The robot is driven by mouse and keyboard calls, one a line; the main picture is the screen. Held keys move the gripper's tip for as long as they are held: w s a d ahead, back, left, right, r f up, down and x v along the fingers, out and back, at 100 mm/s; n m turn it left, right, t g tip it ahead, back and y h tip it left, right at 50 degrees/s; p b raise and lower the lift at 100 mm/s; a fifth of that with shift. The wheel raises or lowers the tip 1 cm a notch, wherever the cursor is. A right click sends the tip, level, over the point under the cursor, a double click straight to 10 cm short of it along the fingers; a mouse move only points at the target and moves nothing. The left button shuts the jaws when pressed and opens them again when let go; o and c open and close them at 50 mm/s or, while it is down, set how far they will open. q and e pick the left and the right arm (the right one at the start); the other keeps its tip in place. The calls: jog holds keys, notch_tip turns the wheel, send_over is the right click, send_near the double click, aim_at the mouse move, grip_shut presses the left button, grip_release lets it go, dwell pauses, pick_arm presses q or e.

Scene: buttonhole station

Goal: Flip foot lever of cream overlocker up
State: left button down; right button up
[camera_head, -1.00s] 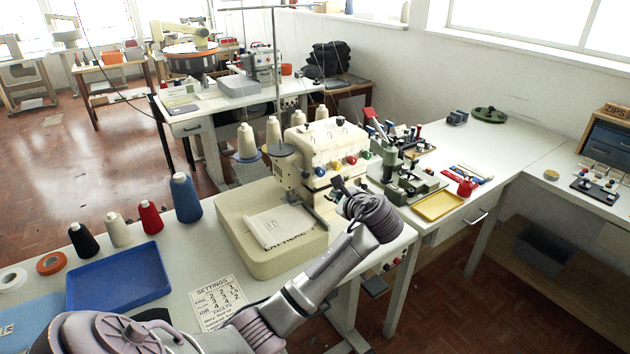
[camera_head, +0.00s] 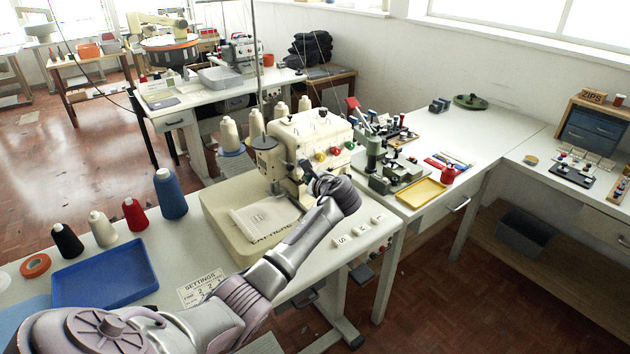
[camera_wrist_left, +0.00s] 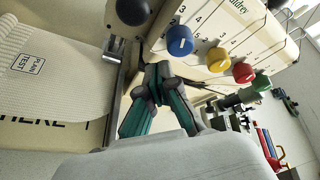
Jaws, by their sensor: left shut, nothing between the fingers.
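The cream overlocker (camera_head: 290,128) stands on the sewing table, with coloured dials on its front; its front also shows close up in the left wrist view (camera_wrist_left: 196,20). My left gripper (camera_head: 307,168) is in front of the machine's needle area, above the right end of its cream bed (camera_head: 222,222). In the left wrist view my left gripper (camera_wrist_left: 158,72) has its dark teal fingers together and empty, just below the front panel. A dark round knob (camera_wrist_left: 132,12) sits just above and left of the fingertips; I cannot tell whether it belongs to the foot lever. My right gripper is out of view.
A ribbed cloth (camera_head: 266,218) lies on the bed. The blue tray (camera_head: 105,275) and several thread cones stand at left. Lettered tiles (camera_head: 360,228) lie at the table's front right. A green press (camera_head: 375,155) and yellow tray (camera_head: 422,194) stand to the right.

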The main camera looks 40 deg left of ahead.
aim_at(284, 162)
pick_arm(q)
jog(key=s+r+p, duration=0.1)
jog(key=s+a+r+p, duration=0.1)
jog(key=shift+s+a+r, duration=0.25)
jog(key=shift+r, duration=0.05)
dwell(0.3)
